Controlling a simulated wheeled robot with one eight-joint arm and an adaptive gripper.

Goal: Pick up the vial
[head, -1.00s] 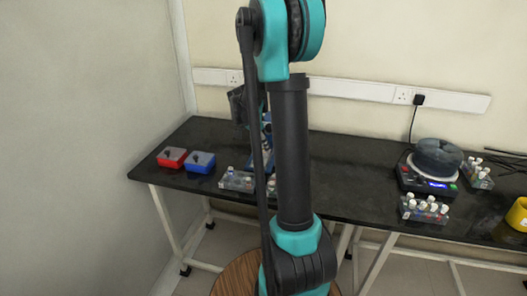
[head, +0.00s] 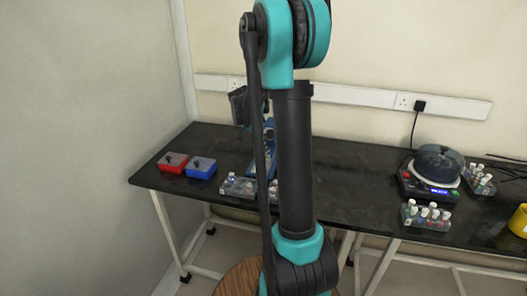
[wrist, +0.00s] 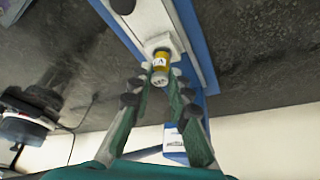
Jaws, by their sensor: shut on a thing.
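The vial (wrist: 160,62) is small and amber, with a pale label and a white cap toward the camera in the wrist view. My gripper (wrist: 160,75) has its two green fingers with dark pads on either side of the vial, shut on it. Just beyond the vial is a small white block (wrist: 172,41) on a blue and white device (wrist: 204,45). I cannot tell whether the vial still touches that block. In the head view my arm hides the vial and the fingertips.
The dark bench (head: 345,180) holds a red box (head: 172,163) and a blue box (head: 200,167) at left. A rack of vials (head: 238,186) stands near the front edge. At right are a round-topped instrument (head: 437,168), another vial rack (head: 425,217) and a yellow object (head: 520,218).

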